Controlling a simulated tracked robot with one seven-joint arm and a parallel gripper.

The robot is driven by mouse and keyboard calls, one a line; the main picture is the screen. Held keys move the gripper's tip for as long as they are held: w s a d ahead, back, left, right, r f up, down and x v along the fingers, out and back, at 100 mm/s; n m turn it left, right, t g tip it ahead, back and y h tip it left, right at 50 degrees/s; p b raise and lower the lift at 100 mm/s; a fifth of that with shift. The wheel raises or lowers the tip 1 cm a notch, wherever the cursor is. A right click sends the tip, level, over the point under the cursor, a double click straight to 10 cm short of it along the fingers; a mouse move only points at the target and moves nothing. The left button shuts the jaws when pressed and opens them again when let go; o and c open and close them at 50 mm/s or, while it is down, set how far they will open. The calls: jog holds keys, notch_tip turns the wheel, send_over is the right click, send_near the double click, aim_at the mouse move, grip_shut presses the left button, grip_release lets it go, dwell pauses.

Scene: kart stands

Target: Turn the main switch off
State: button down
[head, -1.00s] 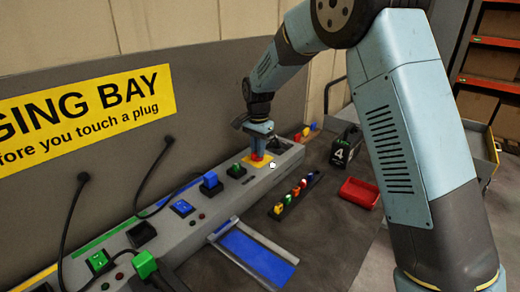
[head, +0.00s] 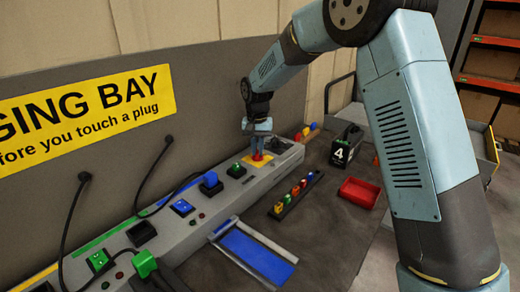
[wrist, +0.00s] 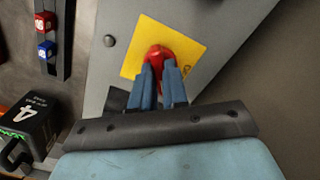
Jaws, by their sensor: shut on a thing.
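The main switch is a red knob (wrist: 158,54) on a yellow plate (wrist: 190,50) at the far end of the grey console (head: 205,222). In the head view the red knob (head: 257,157) shows just under my gripper (head: 258,150). In the wrist view my gripper (wrist: 162,70) is shut on the red knob, with a blue finger on each side of it. The knob's lower part is hidden by the fingers, and I cannot tell its turned position.
A black block marked 4 (head: 345,146) and a red tray (head: 359,192) stand right of the console. A dark rack (head: 296,195) holds several coloured pieces. A blue-topped tray (head: 256,254) lies in front. Black cables (head: 151,180) hang from the wall at left.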

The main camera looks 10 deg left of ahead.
aim_at(257, 151)
jog(key=n, duration=0.5)
jog(key=shift+s+f+n, duration=0.1)
jog(key=shift+n, duration=0.2)
jog(key=n, duration=0.4)
jog(key=shift+n, duration=0.7)
jog(key=c, duration=1.1)
grip_release()
jog(key=shift+c, duration=0.2)
jog(key=shift+r, duration=0.4)
notch_tip(257, 151, up, 13)
